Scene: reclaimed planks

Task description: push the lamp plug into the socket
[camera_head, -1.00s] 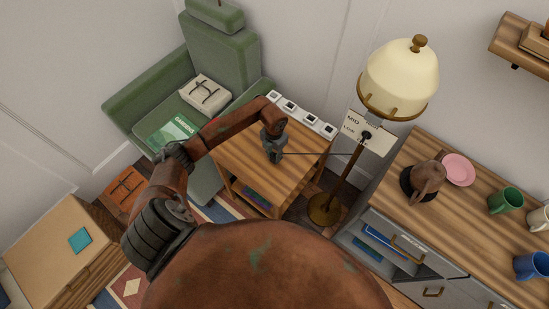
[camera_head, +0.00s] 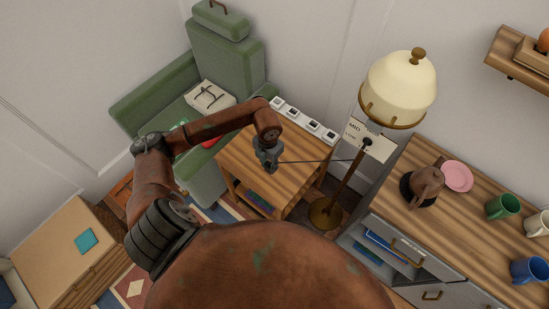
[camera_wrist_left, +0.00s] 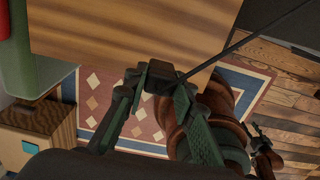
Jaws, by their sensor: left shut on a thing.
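My left gripper (camera_head: 267,163) is shut over the side table (camera_head: 290,178). In the left wrist view its fingertips (camera_wrist_left: 160,78) close on the small dark lamp plug (camera_wrist_left: 160,70); the plug is hard to make out in the head view. A thin dark cord (camera_head: 315,161) runs from the plug right to the floor lamp (camera_head: 399,85). The white socket strip (camera_head: 304,119), with several dark sockets, lies along the table's back right edge. The plug is apart from the strip, on its near side.
A green armchair (camera_head: 224,58) with a cushion (camera_head: 209,97) stands behind left. The lamp's brass pole (camera_head: 346,186) stands right of the table, holding a card (camera_head: 370,139). A counter (camera_head: 405,225) with mugs and a partly open drawer is at right.

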